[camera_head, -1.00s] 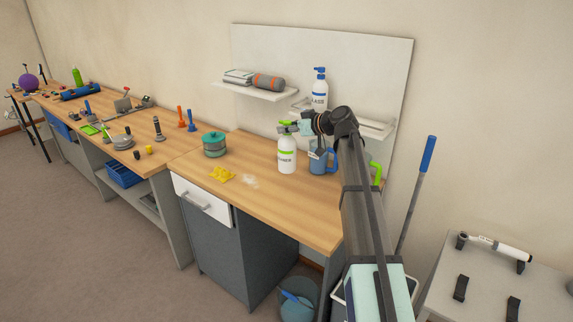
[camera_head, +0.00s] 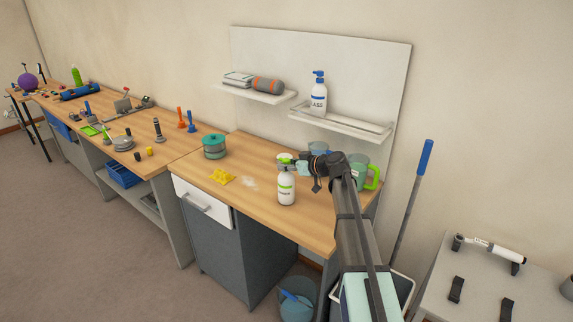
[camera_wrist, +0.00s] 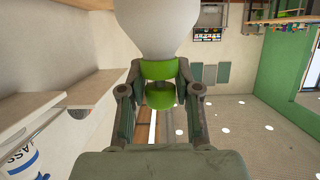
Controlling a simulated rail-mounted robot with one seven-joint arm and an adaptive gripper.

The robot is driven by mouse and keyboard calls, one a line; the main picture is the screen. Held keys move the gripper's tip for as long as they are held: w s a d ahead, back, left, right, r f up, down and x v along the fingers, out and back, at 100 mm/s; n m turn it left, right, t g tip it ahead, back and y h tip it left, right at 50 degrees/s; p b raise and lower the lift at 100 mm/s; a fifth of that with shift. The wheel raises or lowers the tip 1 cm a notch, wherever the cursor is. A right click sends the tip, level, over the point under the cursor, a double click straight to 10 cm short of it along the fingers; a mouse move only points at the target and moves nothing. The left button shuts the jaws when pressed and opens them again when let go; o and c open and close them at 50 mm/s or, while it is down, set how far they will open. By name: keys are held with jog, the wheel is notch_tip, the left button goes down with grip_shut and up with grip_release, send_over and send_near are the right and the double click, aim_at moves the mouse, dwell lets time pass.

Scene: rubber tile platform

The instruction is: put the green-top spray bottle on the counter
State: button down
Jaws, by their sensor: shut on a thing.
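The green-top spray bottle (camera_head: 286,190) is white with a green band and green head. It is upright, over the front part of the wooden counter (camera_head: 268,210) in the head view. I cannot tell whether its base touches the wood. My gripper (camera_head: 300,166) comes from the right and is shut on the green neck. In the wrist view, the gripper fingers (camera_wrist: 160,86) flank the green collar, and the white body of the bottle (camera_wrist: 157,24) fills the top of the picture.
A yellow cloth (camera_head: 222,176), a pale powdery patch (camera_head: 250,183) and a teal pot (camera_head: 214,146) lie left of the bottle. A blue mug (camera_head: 318,148) and a green mug (camera_head: 366,172) stand behind and right. A blue-topped pump bottle (camera_head: 319,98) stands on the shelf.

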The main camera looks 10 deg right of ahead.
jog(key=shift+f+b, duration=0.15)
jog(key=shift+b, duration=0.15)
jog(key=c, duration=0.8)
grip_release()
jog(key=b+v, duration=0.2)
jog(key=v, duration=1)
jog(key=shift+b, duration=0.35)
